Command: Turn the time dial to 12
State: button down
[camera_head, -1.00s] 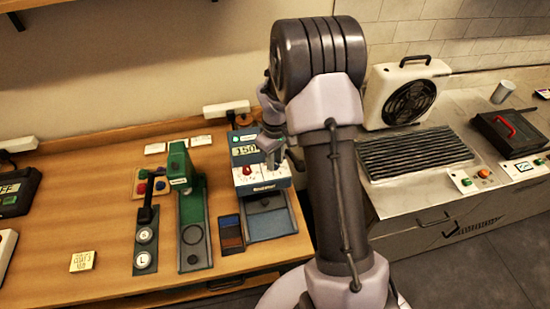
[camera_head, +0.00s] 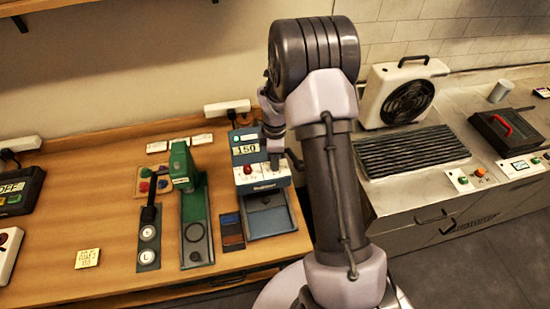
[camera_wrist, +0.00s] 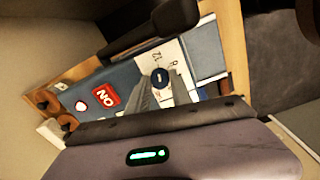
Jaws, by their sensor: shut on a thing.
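The blue machine (camera_head: 246,140) with a display reading 150 stands on the wooden table in the head view. Its pale front panel has a red control, and my gripper (camera_head: 273,158) is at the panel's right side. In the wrist view, a small dark blue dial (camera_wrist: 160,77) with a white mark sits on the white panel (camera_wrist: 175,56), near printed numbers that include 12 and 8. My gripper (camera_wrist: 161,88) is shut on the dial, one grey finger on each side. The dial's exact setting is hard to read. The dial cannot be made out in the head view.
A green press (camera_head: 193,215) stands left of the machine, with a black-handled device (camera_head: 148,240) beside it. A fan (camera_head: 405,92) and a black grill (camera_head: 412,152) are on the right counter. Table room is free at front left.

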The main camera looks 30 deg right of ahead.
jog(key=shift+n, duration=0.4)
jog(key=c, duration=1.1)
grip_release()
jog(key=shift+c, duration=0.2)
notch_tip(320, 180, up, 18)
jog(key=p, duration=0.2)
jog(key=shift+f, duration=0.25)
